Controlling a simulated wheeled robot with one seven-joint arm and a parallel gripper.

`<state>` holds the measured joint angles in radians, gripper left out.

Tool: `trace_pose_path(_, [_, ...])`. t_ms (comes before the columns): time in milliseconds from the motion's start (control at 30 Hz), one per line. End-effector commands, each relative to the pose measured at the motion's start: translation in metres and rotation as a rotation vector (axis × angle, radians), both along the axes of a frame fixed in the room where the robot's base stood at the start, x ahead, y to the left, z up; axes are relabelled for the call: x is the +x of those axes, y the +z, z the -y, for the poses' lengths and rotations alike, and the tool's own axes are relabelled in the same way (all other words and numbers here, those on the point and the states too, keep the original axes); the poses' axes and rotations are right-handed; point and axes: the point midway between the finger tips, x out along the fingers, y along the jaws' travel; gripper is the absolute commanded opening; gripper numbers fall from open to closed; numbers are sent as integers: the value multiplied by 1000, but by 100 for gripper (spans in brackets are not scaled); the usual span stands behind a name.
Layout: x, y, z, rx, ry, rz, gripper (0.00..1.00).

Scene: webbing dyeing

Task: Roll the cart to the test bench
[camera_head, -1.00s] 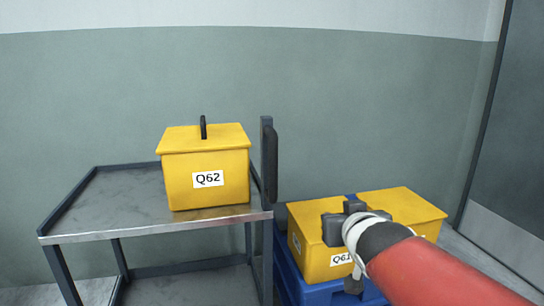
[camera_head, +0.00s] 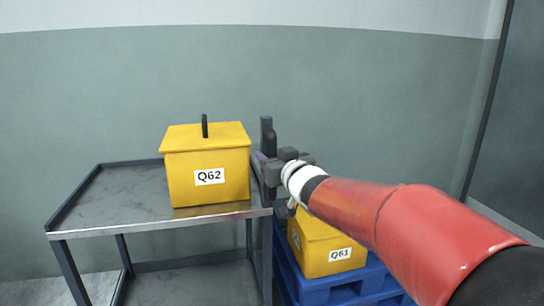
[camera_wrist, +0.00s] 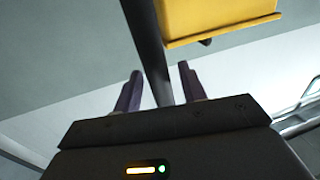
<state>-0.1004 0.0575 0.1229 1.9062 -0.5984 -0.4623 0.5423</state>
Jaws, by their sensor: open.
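The cart (camera_head: 113,198) is a grey metal trolley with a top shelf and a lower shelf, at the left of the head view. Its dark upright handle (camera_head: 266,135) stands at the right end. My gripper (camera_head: 262,163) is at this handle, partly hiding it. In the wrist view, the purple fingers of my gripper (camera_wrist: 159,82) are open, with a dark bar (camera_wrist: 150,45) passing between them. Whether either finger touches the bar is unclear. A yellow box marked Q62 (camera_head: 208,190) sits upright on the top shelf. No test bench is seen.
A yellow box marked Q61 (camera_head: 320,256) stands on a blue pallet (camera_head: 345,292) right of the cart, partly behind my arm. A grey-green wall (camera_head: 380,110) runs behind everything. A grey door-like panel (camera_head: 520,130) is at the far right.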

Motion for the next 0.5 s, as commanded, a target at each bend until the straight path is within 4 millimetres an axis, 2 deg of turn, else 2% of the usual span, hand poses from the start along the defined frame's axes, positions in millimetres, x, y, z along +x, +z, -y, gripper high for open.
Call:
trace_pose_path(333, [4, 0, -2, 0, -1, 0, 40])
trace_pose_path(500, [4, 0, -2, 0, -1, 0, 18])
